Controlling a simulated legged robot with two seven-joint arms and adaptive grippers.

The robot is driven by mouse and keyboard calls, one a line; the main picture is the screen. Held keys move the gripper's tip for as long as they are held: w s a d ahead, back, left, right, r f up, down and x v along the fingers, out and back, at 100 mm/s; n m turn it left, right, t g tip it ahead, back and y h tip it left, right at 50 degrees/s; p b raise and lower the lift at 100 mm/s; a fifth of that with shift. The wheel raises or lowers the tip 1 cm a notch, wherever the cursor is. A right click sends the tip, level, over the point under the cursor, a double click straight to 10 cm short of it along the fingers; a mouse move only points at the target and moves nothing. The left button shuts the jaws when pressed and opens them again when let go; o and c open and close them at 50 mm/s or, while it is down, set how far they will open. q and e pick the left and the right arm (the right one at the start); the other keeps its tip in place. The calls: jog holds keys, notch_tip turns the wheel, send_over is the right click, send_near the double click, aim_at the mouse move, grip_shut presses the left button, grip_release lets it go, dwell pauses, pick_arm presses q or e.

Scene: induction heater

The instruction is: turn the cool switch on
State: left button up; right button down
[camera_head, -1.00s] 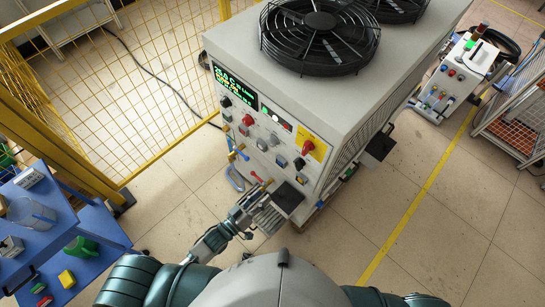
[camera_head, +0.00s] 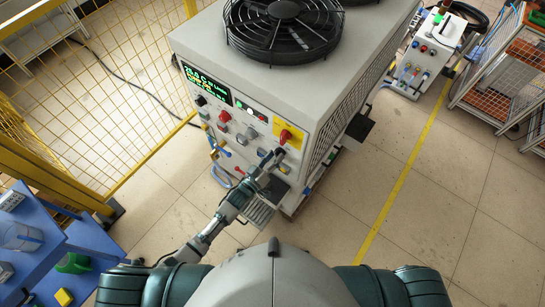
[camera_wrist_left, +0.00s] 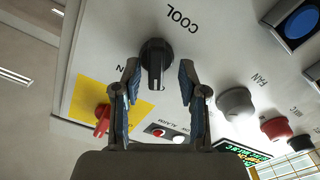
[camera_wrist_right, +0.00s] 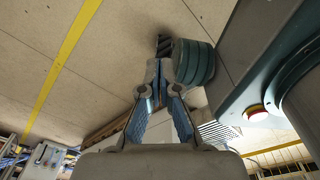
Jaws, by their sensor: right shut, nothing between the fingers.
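The cool switch (camera_wrist_left: 156,60) is a black round knob with a pale pointer line, on the grey front panel of the heater's cooling unit (camera_head: 270,75). The word COOL is printed beside it. In the left wrist view my left gripper (camera_wrist_left: 158,82) is open, with one finger on each side of the knob; I cannot tell whether they touch it. In the head view the left gripper (camera_head: 272,163) is at the panel's lower right and largely covers the switch. My right gripper (camera_wrist_right: 158,78) is shut and empty, away from the panel.
A red switch on a yellow plate (camera_head: 289,134) sits close to the left gripper. Other knobs and a lit display (camera_head: 207,86) are further left. A yellow mesh fence (camera_head: 100,90) stands left, a blue cart (camera_head: 88,240) lower left.

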pick_arm(q)
jog(key=shift+d, duration=0.9)
jog(key=shift+a, duration=0.1)
jog(key=shift+w+a, duration=0.1)
jog(key=shift+a, duration=0.2)
jog(key=c, duration=0.4)
jog(key=shift+a, duration=0.3)
grip_shut()
jog(key=m, duration=0.3)
jog(key=shift+p, duration=0.35)
jog(key=shift+d+m, duration=0.15)
jog(key=shift+m, duration=2.15)
pick_arm(e)
jog(key=shift+d+r, duration=0.4)
jog(key=shift+r, duration=0.05)
jog(key=shift+d, duration=0.1)
